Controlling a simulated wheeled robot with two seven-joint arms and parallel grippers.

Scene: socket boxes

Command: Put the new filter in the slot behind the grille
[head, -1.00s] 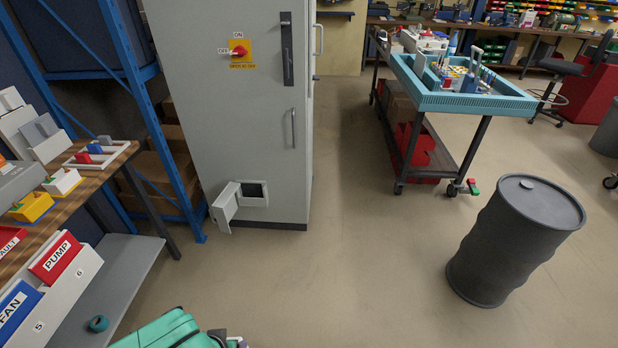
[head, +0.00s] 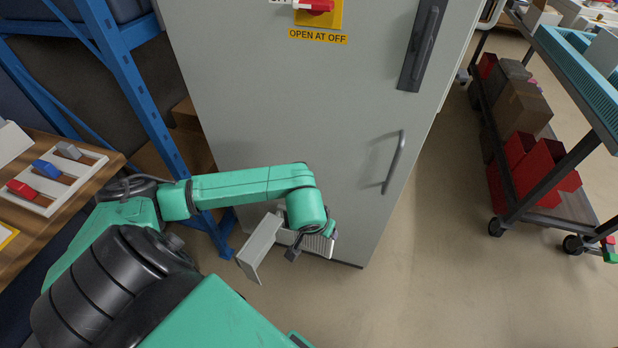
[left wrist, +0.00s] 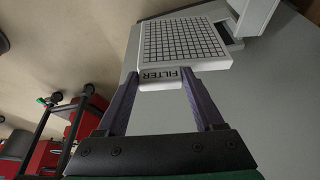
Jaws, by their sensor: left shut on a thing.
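The white filter (left wrist: 188,45), with a dark grid face and the word FILTER on its edge, is held at that edge by my left gripper (left wrist: 160,78). In the head view the filter (head: 320,246) shows beside my left gripper (head: 297,249), low in front of the grey cabinet (head: 290,120). The hinged grille (head: 259,247) stands swung open to the left of it. In the left wrist view the slot's dark opening (left wrist: 229,29) shows partly past the filter's far end, with the grille (left wrist: 258,14) beside it. The filter looks apart from the slot. My right gripper is not in view.
A blue rack post (head: 150,120) and a wooden bench (head: 45,225) stand to the left. A cart (head: 545,200) with red bins stands to the right. The floor (head: 430,270) between cabinet and cart is clear.

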